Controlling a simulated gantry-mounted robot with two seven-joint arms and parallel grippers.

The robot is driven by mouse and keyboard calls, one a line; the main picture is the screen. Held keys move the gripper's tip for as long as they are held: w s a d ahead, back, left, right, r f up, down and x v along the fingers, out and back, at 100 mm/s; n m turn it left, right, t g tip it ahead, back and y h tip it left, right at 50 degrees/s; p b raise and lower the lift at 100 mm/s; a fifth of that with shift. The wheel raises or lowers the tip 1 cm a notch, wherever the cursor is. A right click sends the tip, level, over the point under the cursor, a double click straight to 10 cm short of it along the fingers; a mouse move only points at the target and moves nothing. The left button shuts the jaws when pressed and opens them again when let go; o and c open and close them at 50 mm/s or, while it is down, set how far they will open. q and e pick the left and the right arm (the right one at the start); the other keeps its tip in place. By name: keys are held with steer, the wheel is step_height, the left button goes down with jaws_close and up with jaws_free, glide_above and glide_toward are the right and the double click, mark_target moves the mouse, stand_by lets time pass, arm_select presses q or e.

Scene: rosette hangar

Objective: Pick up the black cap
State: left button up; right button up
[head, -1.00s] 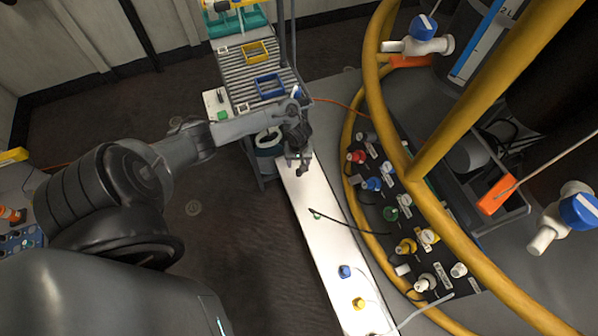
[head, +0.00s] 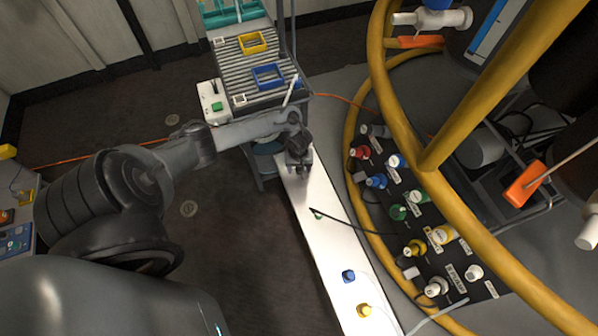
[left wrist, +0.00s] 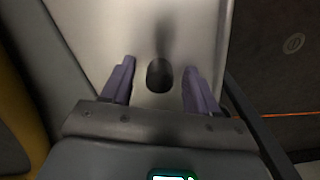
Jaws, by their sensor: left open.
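The black cap (left wrist: 159,75) shows in the left wrist view as a dark rounded thing on the white bench top. My left gripper (left wrist: 160,88) is open, with one purple-grey finger on each side of the cap and a gap on both sides. In the head view my left gripper (head: 299,167) points down over the far end of the white bench (head: 322,240), and I cannot make out the cap there. My right gripper is not in view.
A green cap (head: 316,214) with a black cable, a blue cap (head: 348,276) and a yellow cap (head: 364,310) are nearer on the bench. A roller cart (head: 245,68) stands behind.

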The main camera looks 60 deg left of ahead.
mark_target(300, 169)
arm_select(q)
steer(key=shift+r, duration=0.1)
steer(key=shift+c, duration=0.2)
jaws_close()
steer(key=shift+r+p, duration=0.8)
steer(key=r+p, duration=0.3)
steer(key=shift+w+d+r, duration=0.15)
steer(key=shift+d+r, duration=0.1)
steer(key=w+d+r+p, duration=0.5)
steer(key=d+p, duration=0.1)
steer(key=d, duration=0.3)
steer(key=shift+w+d+r, duration=0.3)
steer(key=shift+w+r, duration=0.05)
steer(key=shift+r, duration=0.05)
